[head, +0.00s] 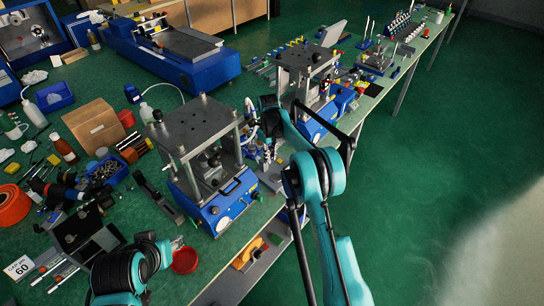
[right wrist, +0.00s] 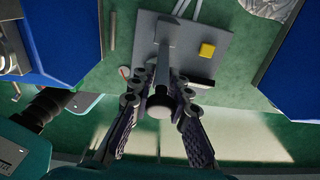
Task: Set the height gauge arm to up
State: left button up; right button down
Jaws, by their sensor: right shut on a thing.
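The height gauge shows in the right wrist view as a grey base plate (right wrist: 215,45) with a grey post and an arm ending in a round, pale knob (right wrist: 160,106). My right gripper (right wrist: 160,88) has its two fingers on either side of the arm near this knob and is shut on it. In the head view my right gripper (head: 257,132) is between the two blue presses, and my own arm hides much of the gauge. The arm's exact angle is hard to tell. My left gripper (head: 176,243) is low at the left, near a red bowl; its fingers are too unclear to read.
A blue press (head: 215,210) stands close on the left of the right gripper, and another press (head: 305,65) stands behind it. The red bowl (head: 185,260) sits near the bench's front edge. Open floor lies at the right.

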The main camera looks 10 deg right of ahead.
jog(key=shift+w+a, duration=0.15)
dwell(0.4)
jog(key=c, duration=1.5)
grip_release()
jog(key=r, duration=1.2)
jog(key=shift+w+a, duration=0.25)
jog(key=shift+w, duration=0.15)
